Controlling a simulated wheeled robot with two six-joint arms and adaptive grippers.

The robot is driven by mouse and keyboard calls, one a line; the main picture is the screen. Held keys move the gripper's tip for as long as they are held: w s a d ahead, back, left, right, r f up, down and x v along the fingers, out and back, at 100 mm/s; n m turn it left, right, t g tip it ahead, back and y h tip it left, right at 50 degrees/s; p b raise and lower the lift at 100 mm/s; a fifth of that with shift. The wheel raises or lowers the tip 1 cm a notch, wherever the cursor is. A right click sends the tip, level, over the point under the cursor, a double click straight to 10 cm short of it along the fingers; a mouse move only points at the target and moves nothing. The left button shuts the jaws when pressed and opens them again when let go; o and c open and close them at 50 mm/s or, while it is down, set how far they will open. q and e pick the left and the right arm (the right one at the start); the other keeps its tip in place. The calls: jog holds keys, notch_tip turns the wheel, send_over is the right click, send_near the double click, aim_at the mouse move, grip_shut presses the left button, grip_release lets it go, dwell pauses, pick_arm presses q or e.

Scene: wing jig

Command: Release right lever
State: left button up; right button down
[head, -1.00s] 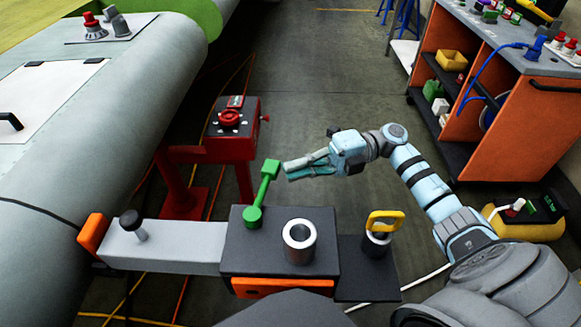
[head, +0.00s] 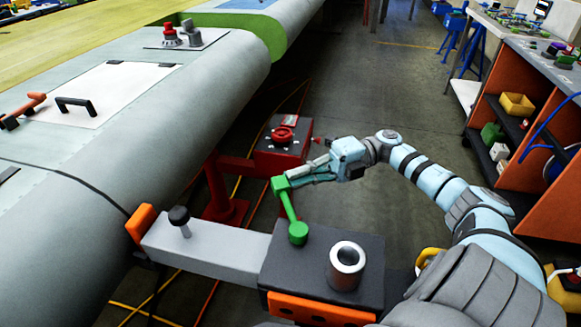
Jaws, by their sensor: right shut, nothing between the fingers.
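The green lever (head: 289,212) stands on the dark block (head: 280,255), with its round pivot at the block's left part and its free end up and to the left. My right gripper (head: 294,180) is shut and empty. Its fingertips are at the lever's free end, beside it and apparently touching; the exact contact is hard to make out. My left gripper is out of view.
A silver ring (head: 346,265) stands on the block, and a grey bar with a black knob (head: 180,217) extends left. A red stand (head: 283,137) is behind. The grey wing (head: 130,110) fills the left; an orange shelf cart (head: 555,195) stands right.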

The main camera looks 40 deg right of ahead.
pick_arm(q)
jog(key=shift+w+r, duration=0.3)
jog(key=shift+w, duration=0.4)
pick_arm(e)
jog(key=shift+w+a, duration=0.3)
jog(key=shift+w, duration=0.05)
jog(key=shift+r, duration=0.1)
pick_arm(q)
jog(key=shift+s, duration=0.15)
pick_arm(e)
jog(key=v, duration=0.7)
jog(key=shift+d, duration=0.25)
jog(key=shift+s, duration=0.1)
